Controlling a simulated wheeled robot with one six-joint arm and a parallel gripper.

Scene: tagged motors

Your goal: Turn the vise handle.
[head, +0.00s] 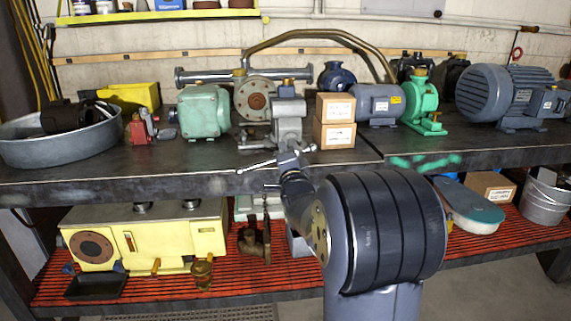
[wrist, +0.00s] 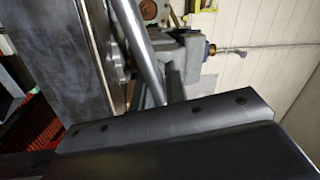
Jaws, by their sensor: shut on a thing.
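The grey vise (head: 288,122) stands at the front edge of the workbench in the head view. Its handle (head: 256,166) is a thin metal bar in front of the bench edge, its left end lower than its right. My gripper (head: 290,163) is at this bar, shut on it; my own wrist partly hides the grip. In the wrist view the handle (wrist: 145,52) runs down as a bright rod and disappears behind the dark jaws of my gripper (wrist: 165,122). The vise body (wrist: 186,52) shows behind the rod. The exact contact is hidden.
The workbench top (head: 220,160) carries a green motor (head: 204,110), cardboard boxes (head: 335,108) and a large blue-grey motor (head: 503,92). A metal basin (head: 60,145) is at far left. A yellow machine (head: 145,235) sits on the red lower shelf. My arm blocks the lower middle.

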